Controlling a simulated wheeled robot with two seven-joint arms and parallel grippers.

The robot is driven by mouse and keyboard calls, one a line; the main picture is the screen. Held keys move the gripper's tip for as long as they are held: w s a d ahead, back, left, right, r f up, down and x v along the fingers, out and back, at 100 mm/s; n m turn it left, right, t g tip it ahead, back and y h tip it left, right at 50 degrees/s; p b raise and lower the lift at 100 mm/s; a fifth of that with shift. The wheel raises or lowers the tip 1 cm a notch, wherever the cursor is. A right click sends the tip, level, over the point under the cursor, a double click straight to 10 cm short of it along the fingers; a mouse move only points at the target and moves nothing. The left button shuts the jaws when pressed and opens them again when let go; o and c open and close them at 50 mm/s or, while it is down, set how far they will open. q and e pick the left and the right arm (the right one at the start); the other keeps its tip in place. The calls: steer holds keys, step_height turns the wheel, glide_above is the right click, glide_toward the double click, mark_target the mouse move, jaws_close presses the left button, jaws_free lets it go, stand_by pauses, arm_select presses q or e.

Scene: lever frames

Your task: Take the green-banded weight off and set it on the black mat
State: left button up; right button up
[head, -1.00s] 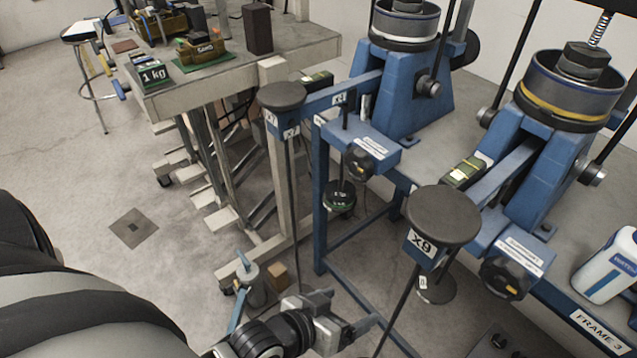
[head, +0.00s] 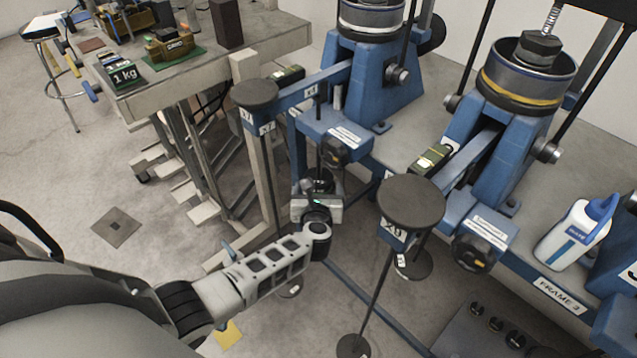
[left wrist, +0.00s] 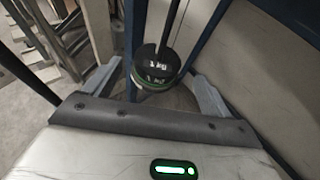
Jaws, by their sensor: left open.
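The green-banded weight (left wrist: 157,68) is a black disc marked 1 KG, hanging on a thin rod in the left wrist view. It sits between the two spread fingers of my left gripper (left wrist: 155,88), which is open; I see no clear contact. In the head view my left gripper (head: 318,190) is at the hanging weight below the far blue lever and hides most of it. A dark flat panel (head: 455,338) with several round knobs or discs lies at the lower right; I cannot tell whether it is the black mat. My right gripper is not in view.
Blue lever frames stand close around the gripper. A round dark plate marked x9 (head: 411,200) and a smaller one (head: 254,93) stand near it. A white bottle (head: 578,235) is at the right.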

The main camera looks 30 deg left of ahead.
mark_target(319, 180)
arm_select(q)
steer(key=w+f+b, duration=0.1)
steer(key=w+a+f+b, duration=0.1)
steer(key=w+f+b, duration=0.1)
steer(key=w+a+f+b, duration=0.1)
steer(key=b, duration=0.1)
steer(key=shift+w+a+f, duration=0.1)
steer(key=shift+w+f, duration=0.05)
steer(key=shift+f, duration=0.05)
steer(key=shift+b+x, duration=0.75)
steer(key=shift+b, duration=0.15)
steer(key=shift+w+a+f+b, duration=0.1)
steer(key=shift+w+a+b, duration=0.15)
steer(key=shift+w+b, duration=0.2)
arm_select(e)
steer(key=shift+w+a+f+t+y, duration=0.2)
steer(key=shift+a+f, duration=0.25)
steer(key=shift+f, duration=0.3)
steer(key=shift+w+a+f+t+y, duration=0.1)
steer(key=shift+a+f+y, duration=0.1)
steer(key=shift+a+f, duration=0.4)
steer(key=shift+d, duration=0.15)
arm_select(q)
steer(key=c, duration=1.2)
steer(key=shift+w+r, duration=0.15)
steer(key=shift+r, duration=0.05)
steer(key=shift+c, duration=0.4)
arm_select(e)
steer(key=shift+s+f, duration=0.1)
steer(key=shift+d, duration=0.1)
